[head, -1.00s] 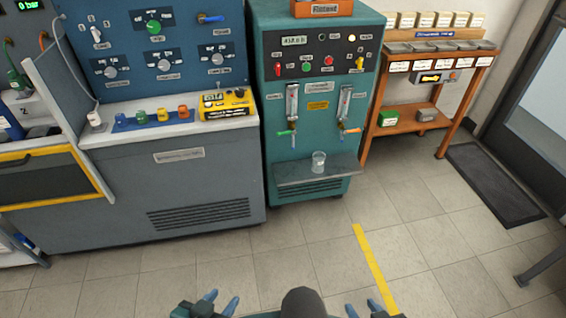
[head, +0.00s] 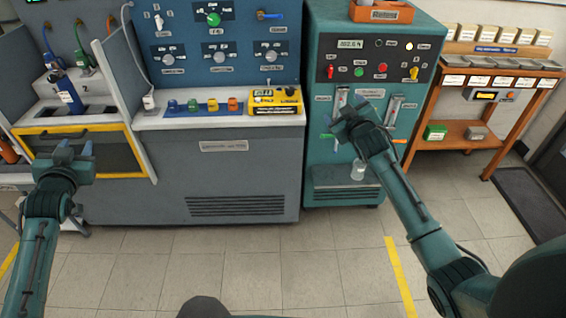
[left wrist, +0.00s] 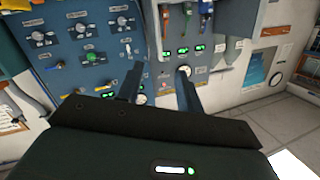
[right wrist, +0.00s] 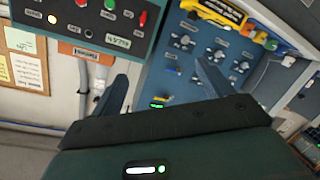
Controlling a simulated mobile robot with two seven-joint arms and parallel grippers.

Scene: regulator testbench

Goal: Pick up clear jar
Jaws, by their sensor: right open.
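The clear jar (head: 358,171) stands upright on the small grey shelf (head: 330,177) low on the front of the teal cabinet. My right gripper (head: 344,108) is open and empty. In the head view it appears above the jar, overlapping the cabinet's front, and is apart from the jar. Its spread fingers also show in the right wrist view (right wrist: 163,85). My left gripper (head: 74,150) is open and empty at the left, in front of the yellow-edged drawer. Its fingers are apart in the left wrist view (left wrist: 158,85). The jar is in neither wrist view.
The teal cabinet (head: 325,100) has two taps above the shelf. A grey bench (head: 240,180) with a yellow device (head: 274,101) stands to its left. A wooden rack (head: 455,142) stands to the right. The tiled floor in front is clear, with a yellow stripe (head: 399,270).

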